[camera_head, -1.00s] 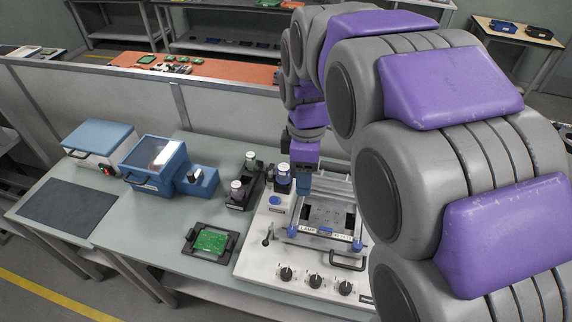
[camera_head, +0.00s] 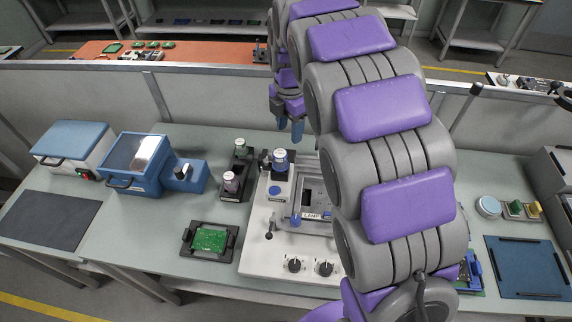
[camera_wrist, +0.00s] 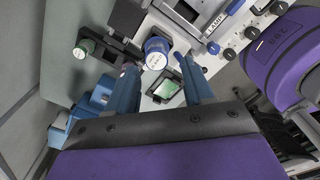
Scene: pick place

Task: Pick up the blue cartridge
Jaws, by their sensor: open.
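The blue cartridge (camera_head: 281,160) has a white-labelled cap and stands upright in a dark holder at the back left of the white test panel (camera_head: 262,255). It also shows in the wrist view (camera_wrist: 156,50), just beyond the fingertips and roughly between their lines. My gripper (camera_head: 291,133) is above and behind the cartridge in the head view, its blue fingers pointing down. In the wrist view my gripper (camera_wrist: 158,76) is open, its two fingers wide apart with nothing held. The cartridge's lower body is partly hidden.
A green-capped cartridge (camera_head: 240,148) and a pinkish one (camera_head: 231,182) stand in a dark rack left of the panel. A framed fixture (camera_head: 309,205) is close on the right. A circuit board (camera_head: 209,239) lies in front. Blue machines (camera_head: 136,160) stand further left.

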